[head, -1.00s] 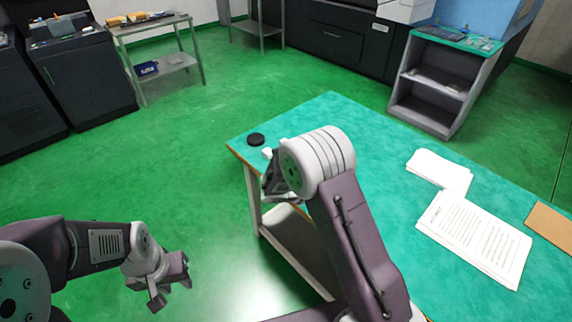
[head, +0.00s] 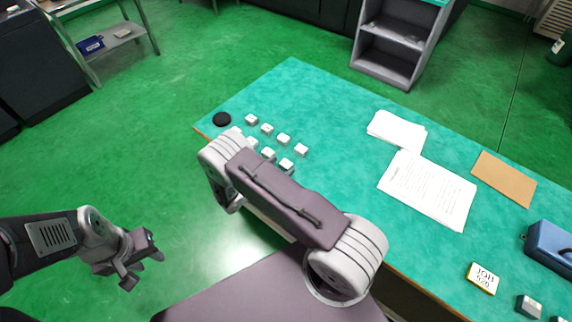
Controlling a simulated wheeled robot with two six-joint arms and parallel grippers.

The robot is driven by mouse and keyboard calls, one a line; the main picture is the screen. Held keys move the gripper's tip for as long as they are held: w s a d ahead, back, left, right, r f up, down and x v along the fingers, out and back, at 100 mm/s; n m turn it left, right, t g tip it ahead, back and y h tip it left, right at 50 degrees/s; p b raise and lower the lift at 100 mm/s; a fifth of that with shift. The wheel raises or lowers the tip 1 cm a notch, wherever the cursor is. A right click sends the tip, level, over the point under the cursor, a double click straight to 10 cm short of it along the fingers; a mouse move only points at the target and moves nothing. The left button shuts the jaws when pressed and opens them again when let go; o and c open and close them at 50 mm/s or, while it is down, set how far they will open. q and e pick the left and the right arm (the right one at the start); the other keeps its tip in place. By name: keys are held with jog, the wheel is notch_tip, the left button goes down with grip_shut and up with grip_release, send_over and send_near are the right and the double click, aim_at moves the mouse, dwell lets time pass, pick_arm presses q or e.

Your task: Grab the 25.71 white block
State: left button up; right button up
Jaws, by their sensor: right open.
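Several small white blocks (head: 283,139) stand in rows on the green table top (head: 330,110), near its left corner. Their markings are too small to read, so I cannot tell which one is 25.71. My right arm crosses in front of the nearest blocks and may hide some. My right gripper (head: 232,203) hangs at the table's left edge, partly hidden behind its own arm, apart from the blocks I can see. My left gripper (head: 138,268) is over the floor at the lower left, away from the table, with its fingers apart and nothing between them.
A black round disc (head: 222,119) lies at the table's left corner. The table's middle is clear.

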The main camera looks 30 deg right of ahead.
aim_at(286, 164)
jog(key=x, duration=0.4)
jog(key=shift+s, duration=0.15)
jog(key=c, duration=0.4)
grip_shut()
